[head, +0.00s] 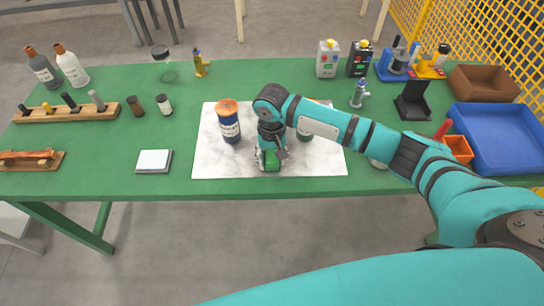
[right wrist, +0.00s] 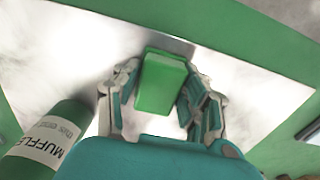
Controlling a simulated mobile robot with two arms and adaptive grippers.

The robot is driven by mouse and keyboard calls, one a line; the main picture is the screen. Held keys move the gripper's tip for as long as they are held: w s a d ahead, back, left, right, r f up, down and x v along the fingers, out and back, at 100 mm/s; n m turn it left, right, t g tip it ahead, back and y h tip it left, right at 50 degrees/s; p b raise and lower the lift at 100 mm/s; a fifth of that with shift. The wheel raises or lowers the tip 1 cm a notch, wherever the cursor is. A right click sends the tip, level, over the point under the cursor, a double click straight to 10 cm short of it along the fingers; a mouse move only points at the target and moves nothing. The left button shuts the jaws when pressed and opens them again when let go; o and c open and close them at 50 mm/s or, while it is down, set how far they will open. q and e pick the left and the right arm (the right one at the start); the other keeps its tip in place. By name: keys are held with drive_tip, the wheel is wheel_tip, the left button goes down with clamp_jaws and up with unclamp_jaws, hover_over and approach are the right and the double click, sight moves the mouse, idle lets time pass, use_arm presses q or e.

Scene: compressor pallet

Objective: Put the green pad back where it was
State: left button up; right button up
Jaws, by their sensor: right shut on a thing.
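The green pad (head: 271,161) is a small green block at the near middle of the white marbled mat (head: 215,165). In the right wrist view the pad (right wrist: 161,82) sits between the two fingers. My right gripper (head: 270,158) points down and is shut on the pad, with a finger on each side. I cannot tell whether the pad touches the mat or is held just above it. My left gripper is not in view.
A blue can with an orange lid (head: 229,125) stands left of the gripper. A green labelled can (right wrist: 52,140) stands close to it, partly hidden by my arm in the head view. A small white-topped scale (head: 154,161) lies left of the mat, with free green tabletop around it.

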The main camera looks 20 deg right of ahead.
sight(272, 157)
drive_tip(key=shift+f, duration=0.15)
drive_tip(key=o, duration=1.2)
wheel_tip(272, 157, up, 12)
drive_tip(key=shift+r+b, duration=0.15)
drive_tip(key=shift+b, duration=0.25)
